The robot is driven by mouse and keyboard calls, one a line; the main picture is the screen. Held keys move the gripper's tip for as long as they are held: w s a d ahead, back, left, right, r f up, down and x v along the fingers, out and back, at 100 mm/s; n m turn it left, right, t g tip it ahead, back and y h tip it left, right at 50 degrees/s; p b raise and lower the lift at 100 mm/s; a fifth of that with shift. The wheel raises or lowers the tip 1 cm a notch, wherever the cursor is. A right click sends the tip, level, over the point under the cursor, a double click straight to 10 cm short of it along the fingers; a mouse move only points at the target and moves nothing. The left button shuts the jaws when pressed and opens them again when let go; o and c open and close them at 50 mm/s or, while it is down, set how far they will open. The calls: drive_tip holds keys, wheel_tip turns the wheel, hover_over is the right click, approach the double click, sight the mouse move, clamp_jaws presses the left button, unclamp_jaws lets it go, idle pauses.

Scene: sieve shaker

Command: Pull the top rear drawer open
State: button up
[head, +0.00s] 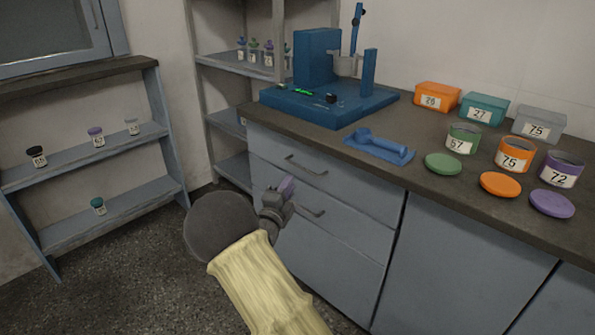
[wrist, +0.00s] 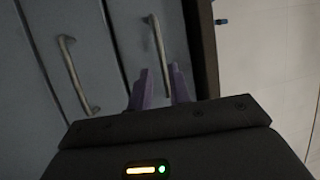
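The top drawer (head: 275,150) is a blue-grey front under the counter, and it looks shut. Its bar handle (head: 305,166) also shows in the wrist view (wrist: 158,45), on the side nearer the counter edge. My gripper (head: 287,186) has purple fingers and is in front of the drawers, just below the top handle in the head view. In the wrist view the fingers (wrist: 159,72) are apart, with the lower end of the top handle lined up between them. Nothing shows gripped; I cannot tell how far the fingertips are from the handle.
A second drawer handle (head: 308,211) sits below, partly behind my gripper. A shelf (head: 80,150) stands at the left. Floor is free between.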

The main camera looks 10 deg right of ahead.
sight(299, 167)
drive_tip(key=b+x, duration=0.1)
drive_tip(key=x, duration=0.7)
drive_tip(key=shift+w+d+r+b, duration=0.1)
drive_tip(key=shift+w+d+b, duration=0.15)
drive_tip(key=shift+b, duration=0.15)
clamp_jaws()
